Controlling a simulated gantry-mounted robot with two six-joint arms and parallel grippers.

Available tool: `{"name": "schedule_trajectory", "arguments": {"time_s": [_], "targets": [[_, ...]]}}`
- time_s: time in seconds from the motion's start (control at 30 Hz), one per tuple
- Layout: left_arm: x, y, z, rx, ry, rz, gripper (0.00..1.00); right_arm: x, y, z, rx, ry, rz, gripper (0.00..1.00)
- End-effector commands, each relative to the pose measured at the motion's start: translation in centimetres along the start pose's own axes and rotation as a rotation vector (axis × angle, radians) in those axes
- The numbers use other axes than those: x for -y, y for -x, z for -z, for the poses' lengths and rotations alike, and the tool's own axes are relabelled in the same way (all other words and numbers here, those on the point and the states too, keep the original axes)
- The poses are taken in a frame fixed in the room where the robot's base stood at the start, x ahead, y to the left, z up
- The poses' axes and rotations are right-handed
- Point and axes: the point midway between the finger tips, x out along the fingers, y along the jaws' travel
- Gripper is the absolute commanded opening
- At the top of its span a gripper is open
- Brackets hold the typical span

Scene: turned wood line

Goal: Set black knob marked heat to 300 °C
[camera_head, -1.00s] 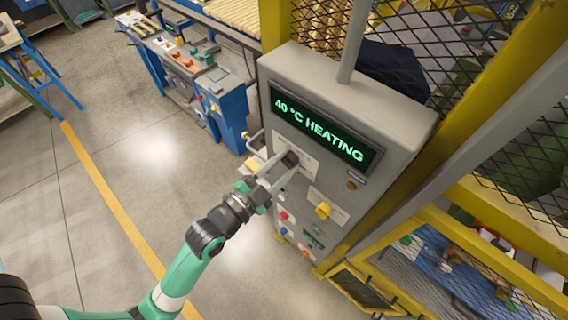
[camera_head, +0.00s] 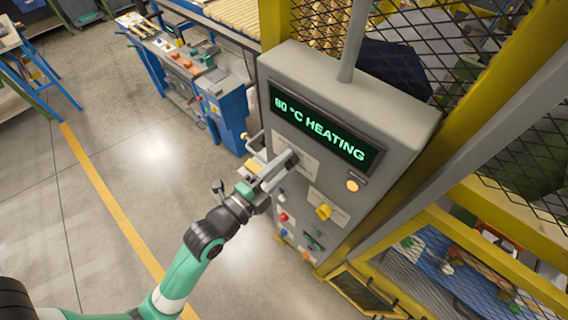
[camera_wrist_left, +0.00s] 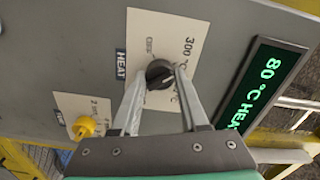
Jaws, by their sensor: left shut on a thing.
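The black knob marked HEAT (camera_wrist_left: 159,73) sits on a cream plate (camera_wrist_left: 190,30) on the grey control panel. The plate bears "300 °C" beside the knob, and other print is too small to read surely. My left gripper (camera_head: 284,165) is at the panel, its fingers shut on the black knob; in the left wrist view the fingertips (camera_wrist_left: 160,76) lie on either side of it. The green display (camera_head: 325,128) reads "80 °C HEATING"; it also shows in the left wrist view (camera_wrist_left: 262,85). My right gripper is not in view.
A yellow knob (camera_head: 323,211) is on a plate below the black knob. A lit amber lamp (camera_head: 352,185) is under the display. Yellow guard frames with mesh stand to the right. A blue bench (camera_head: 229,112) stands behind; open floor lies to the left.

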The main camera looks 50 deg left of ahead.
Motion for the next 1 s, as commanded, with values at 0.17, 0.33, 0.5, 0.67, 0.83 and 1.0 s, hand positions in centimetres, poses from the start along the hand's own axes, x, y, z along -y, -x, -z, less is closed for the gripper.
{"name": "schedule_trajectory", "arguments": {"time_s": [0.17, 0.33, 0.5, 0.67, 0.83, 1.0], "targets": [[0.1, 0.0, 0.0, -0.001, -0.006, 0.001, 0.0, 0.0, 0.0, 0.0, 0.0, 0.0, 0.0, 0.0], [0.1, 0.0, 0.0, -0.001, -0.005, 0.001, 0.0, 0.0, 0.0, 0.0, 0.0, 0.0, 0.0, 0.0], [0.1, 0.0, 0.0, -0.001, -0.005, 0.001, 0.62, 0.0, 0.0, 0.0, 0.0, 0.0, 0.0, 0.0], [0.0, 0.0, 0.0, 0.0, -0.005, 0.001, 0.74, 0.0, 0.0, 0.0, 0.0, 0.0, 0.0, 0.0], [0.0, 0.0, 0.0, 0.0, -0.005, 0.0, 0.74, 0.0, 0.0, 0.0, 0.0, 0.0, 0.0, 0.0], [-0.2, 1.4, -0.1, 0.0, -0.005, 0.0, 0.74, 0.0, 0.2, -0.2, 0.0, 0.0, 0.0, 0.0]]}}
